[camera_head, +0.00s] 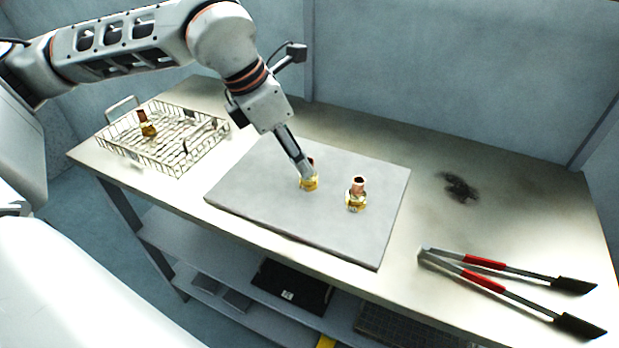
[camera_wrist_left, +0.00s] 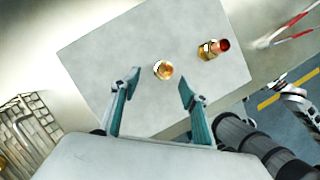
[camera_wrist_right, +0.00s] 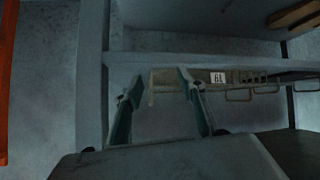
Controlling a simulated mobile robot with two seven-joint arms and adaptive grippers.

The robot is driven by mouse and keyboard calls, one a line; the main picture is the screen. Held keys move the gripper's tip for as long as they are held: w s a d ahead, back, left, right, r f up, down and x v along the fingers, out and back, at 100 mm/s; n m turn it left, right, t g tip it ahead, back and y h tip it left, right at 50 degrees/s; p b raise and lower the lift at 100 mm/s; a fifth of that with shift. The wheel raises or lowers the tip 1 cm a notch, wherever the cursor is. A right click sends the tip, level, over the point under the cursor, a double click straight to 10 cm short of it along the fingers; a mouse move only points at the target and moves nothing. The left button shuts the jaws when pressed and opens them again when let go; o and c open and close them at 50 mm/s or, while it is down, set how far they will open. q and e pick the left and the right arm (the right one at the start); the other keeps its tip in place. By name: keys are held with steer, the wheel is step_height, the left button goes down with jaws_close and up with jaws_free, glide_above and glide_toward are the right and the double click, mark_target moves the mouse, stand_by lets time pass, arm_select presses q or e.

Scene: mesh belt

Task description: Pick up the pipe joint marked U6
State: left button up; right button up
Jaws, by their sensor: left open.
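Three brass-and-copper pipe joints are in the head view; I cannot read a U6 mark on any. One pipe joint (camera_head: 309,184) stands on the grey mat (camera_head: 250,190) by my left gripper (camera_head: 303,168), partly hidden by it. In the left wrist view this joint (camera_wrist_left: 164,70) shows between and just beyond the open fingertips (camera_wrist_left: 160,84), with nothing held. A second pipe joint (camera_head: 356,197) stands to its right on the mat; it also shows in the left wrist view (camera_wrist_left: 210,49). A third pipe joint (camera_head: 147,127) is in the wire basket (camera_head: 181,170). My right gripper (camera_wrist_right: 158,82) is open and empty.
Red-handled tongs (camera_head: 484,263) lie at the table's right front. A dark smudge (camera_head: 458,187) marks the table behind them. Lower shelves (camera_head: 215,245) under the table hold dark flat items. The right wrist view shows a shelf edge with a white label (camera_wrist_right: 218,78) and wire racks.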

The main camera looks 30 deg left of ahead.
mark_target(310, 184)
arm_select(q)
steer(key=x, duration=0.4)
steer(key=shift+d+f, duration=0.15)
steer(key=shift+d, duration=0.25)
steer(key=shift+w+d+f, duration=0.1)
steer(key=shift+w+f, duration=0.05)
steer(key=shift+f, duration=0.4)
jaws_close()
